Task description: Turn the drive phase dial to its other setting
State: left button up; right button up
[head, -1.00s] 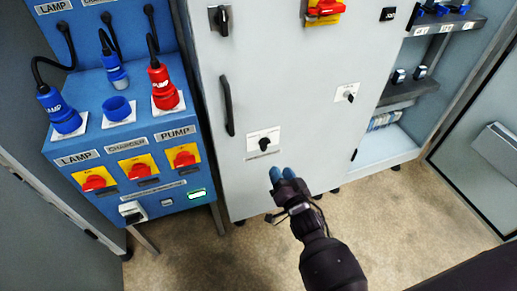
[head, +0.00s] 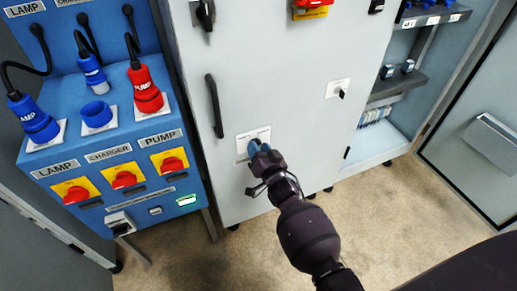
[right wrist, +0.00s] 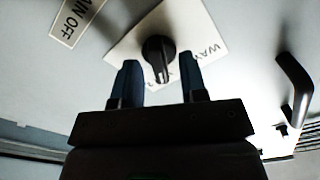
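The dial is a black rotary knob (right wrist: 158,50) on a white plate (right wrist: 205,35) on the grey cabinet door; part of the plate's lettering, "WAY", shows in the right wrist view. In the head view the plate (head: 262,133) is visible, but my gripper covers the knob. My right gripper (right wrist: 160,78) is open, with one blue fingertip on each side of the knob's lower end. I cannot tell whether the fingers touch it. In the head view the right gripper (head: 258,147) is at the plate. My left gripper is not in view.
The grey cabinet (head: 285,60) has a long black handle (head: 214,105) left of the plate and a key switch (head: 339,90) to the right. A blue panel (head: 60,150) with plugs and several red switches stands at the left. Open shelves (head: 400,85) are at the right.

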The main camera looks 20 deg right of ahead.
jog(key=shift+w, duration=0.1)
jog(key=shift+c, duration=0.3)
grip_shut()
jog(key=shift+n, duration=0.4)
jog(key=n, duration=1.1)
jog(key=shift+a, duration=0.2)
dwell(0.4)
jog(key=shift+o, duration=0.3)
grip_release()
